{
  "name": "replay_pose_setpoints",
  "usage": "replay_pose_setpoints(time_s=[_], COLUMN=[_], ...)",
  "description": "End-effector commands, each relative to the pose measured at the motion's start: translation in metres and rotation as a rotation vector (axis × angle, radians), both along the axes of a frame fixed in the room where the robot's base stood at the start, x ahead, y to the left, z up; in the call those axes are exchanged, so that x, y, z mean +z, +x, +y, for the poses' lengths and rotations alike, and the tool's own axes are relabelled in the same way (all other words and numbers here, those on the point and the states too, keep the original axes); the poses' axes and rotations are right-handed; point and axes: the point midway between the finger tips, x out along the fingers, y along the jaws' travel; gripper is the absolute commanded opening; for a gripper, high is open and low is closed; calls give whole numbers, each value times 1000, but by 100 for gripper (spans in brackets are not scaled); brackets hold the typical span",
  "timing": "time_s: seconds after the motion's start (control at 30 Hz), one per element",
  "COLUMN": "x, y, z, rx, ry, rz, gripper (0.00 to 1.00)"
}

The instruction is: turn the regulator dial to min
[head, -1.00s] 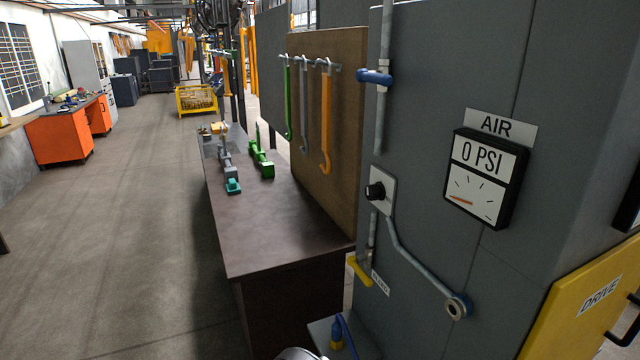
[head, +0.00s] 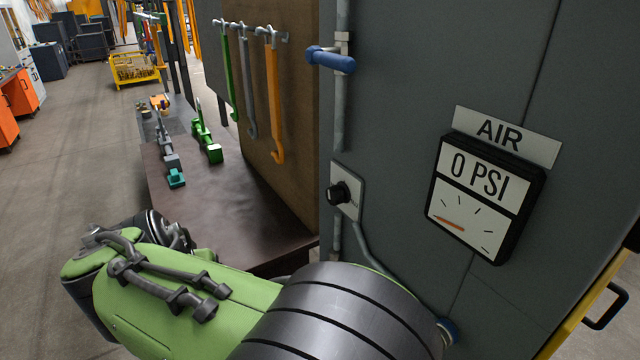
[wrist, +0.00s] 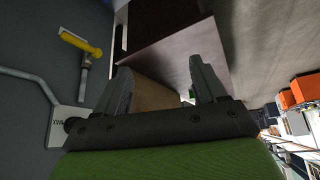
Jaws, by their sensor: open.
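The regulator dial (head: 338,193) is a black round knob on a small pale plate on the grey cabinet wall, left of the gauge. In the wrist view its plate (wrist: 63,130) is at the lower left, with the dark knob partly hidden beside my gripper's base. The AIR gauge (head: 478,196) reads 0 PSI, with its orange needle pointing left. My gripper (wrist: 158,65) is open and empty, apart from the dial, which lies to its left in the wrist view. In the head view my arm crosses the lower foreground and my fingers cannot be made out.
A blue-handled valve (head: 331,59) sits on the pipe above the dial. A yellow valve handle (wrist: 80,43) shows in the wrist view. A dark workbench (head: 215,190) with tools stands left of the cabinet, below hanging wrenches (head: 275,100). Floor is open at the left.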

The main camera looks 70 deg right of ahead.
Motion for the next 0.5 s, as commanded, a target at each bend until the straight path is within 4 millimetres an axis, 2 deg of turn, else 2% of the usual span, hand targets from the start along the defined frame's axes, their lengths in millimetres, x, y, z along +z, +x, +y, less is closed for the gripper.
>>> replay_pose_setpoints(time_s=[0.17, 0.3, 0.4, 0.5], x=[16, 37, 57, 71], y=[-4, -20, -38, -50], z=[-59, -112, -141, -152], rx=[-362, -727, -975, -1119], ry=[-116, -308, -501, -647], rz=[0, -14, -35, -60], gripper=[70, 70, 70, 70])
